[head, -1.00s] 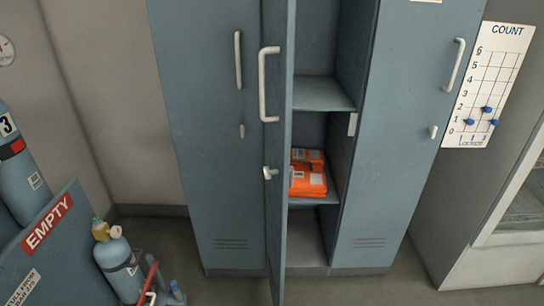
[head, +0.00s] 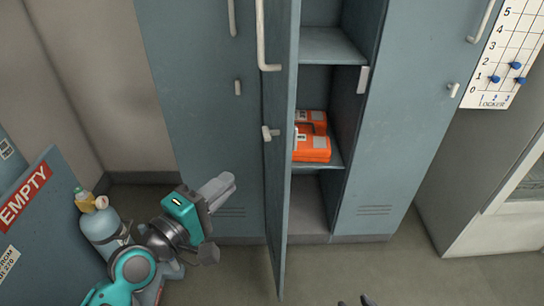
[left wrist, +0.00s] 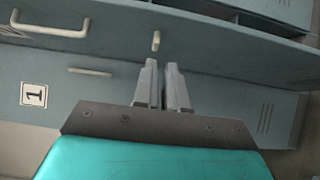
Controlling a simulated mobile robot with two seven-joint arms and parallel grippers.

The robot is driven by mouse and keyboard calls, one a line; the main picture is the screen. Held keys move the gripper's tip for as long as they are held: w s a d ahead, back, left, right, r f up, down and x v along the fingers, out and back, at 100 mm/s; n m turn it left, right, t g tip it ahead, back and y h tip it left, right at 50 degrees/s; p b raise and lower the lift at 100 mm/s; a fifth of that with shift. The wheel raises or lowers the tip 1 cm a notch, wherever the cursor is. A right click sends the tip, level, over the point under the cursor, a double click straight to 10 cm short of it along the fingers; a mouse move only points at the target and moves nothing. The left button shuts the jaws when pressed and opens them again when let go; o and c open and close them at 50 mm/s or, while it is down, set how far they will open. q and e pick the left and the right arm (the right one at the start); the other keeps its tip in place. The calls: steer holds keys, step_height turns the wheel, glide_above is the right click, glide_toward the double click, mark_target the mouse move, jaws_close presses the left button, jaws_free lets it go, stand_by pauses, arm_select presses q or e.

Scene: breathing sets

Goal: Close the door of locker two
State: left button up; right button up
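Locker two's blue-grey door (head: 278,200) stands open in the middle of the head view, swung out toward me and seen nearly edge-on. It has a long pale handle (head: 261,35) and a small latch knob (head: 269,133). In the left wrist view the door's face (left wrist: 215,38) runs across the top, with its handle (left wrist: 48,29) and knob (left wrist: 156,41). My left gripper (head: 226,184) is to the left of the door, before locker one, apart from the door. Dark tips (head: 358,301) at the bottom edge may be my right gripper.
Locker two's shelf holds an orange case (head: 312,145). Locker one's shut door (head: 190,110) is left, another shut door (head: 405,110) right. A gas cylinder (head: 103,235) and an EMPTY-marked panel (head: 40,235) stand at lower left. Floor (head: 400,275) before the right locker is clear.

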mark_target(284, 148)
arm_select(q)
steer(key=x, duration=0.9)
steer(key=shift+w+d, duration=0.2)
steer(key=shift+d, duration=0.05)
jaws_close()
steer(key=d, duration=0.3)
steer(key=shift+w+d+p, duration=0.1)
steer(key=shift+w+p, duration=0.1)
steer(key=shift+p, duration=0.1)
steer(key=shift+d, duration=0.3)
steer(key=shift+w+d, duration=0.1)
